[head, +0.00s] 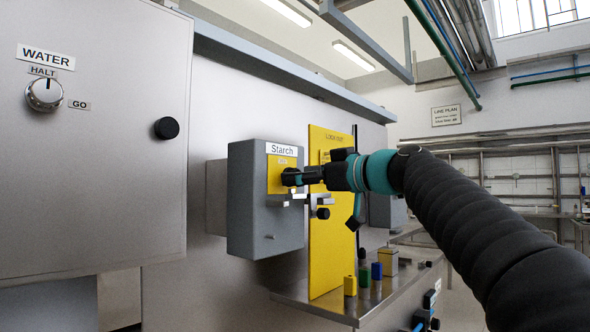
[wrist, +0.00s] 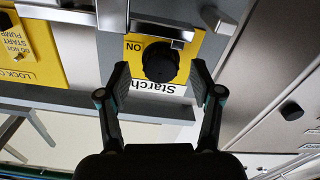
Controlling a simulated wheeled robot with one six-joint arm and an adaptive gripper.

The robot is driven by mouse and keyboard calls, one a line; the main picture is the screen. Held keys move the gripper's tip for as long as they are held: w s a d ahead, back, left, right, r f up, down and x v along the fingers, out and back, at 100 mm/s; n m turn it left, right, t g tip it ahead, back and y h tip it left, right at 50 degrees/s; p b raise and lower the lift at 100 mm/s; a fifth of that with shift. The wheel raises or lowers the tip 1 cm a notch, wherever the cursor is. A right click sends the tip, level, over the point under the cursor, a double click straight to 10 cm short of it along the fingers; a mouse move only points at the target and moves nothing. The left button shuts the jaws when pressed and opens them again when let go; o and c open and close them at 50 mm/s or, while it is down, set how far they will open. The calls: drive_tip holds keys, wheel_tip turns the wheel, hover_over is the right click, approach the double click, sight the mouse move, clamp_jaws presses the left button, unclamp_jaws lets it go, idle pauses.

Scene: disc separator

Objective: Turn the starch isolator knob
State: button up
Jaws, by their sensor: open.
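The Starch isolator is a grey box (head: 252,208) on the wall, with a yellow plate (head: 275,180) and a white "Starch" label (head: 282,149). Its round black knob (wrist: 160,62) shows in the wrist view, where the picture is upside down, with "ON" beside it on the yellow plate. My gripper (head: 298,178) is at the front of this box. In the wrist view my gripper (wrist: 161,72) is open, with one finger on each side of the knob. Gaps show between the fingers and the knob; I cannot tell whether the tips reach its depth. In the head view the gripper largely hides the knob.
A metal hasp (head: 316,198) juts out by the plate. A yellow lockout board (head: 327,250) stands right of the box. Small colored items, including a yellow padlock (head: 350,286), sit on the shelf (head: 335,307) below. A WATER cabinet (head: 100,180) with a knob (head: 45,94) is at left.

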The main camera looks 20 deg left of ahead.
drive_tip(key=shift+x, duration=0.85)
drive_tip(key=c, duration=1.1)
drive_tip(key=shift+c, duration=0.2)
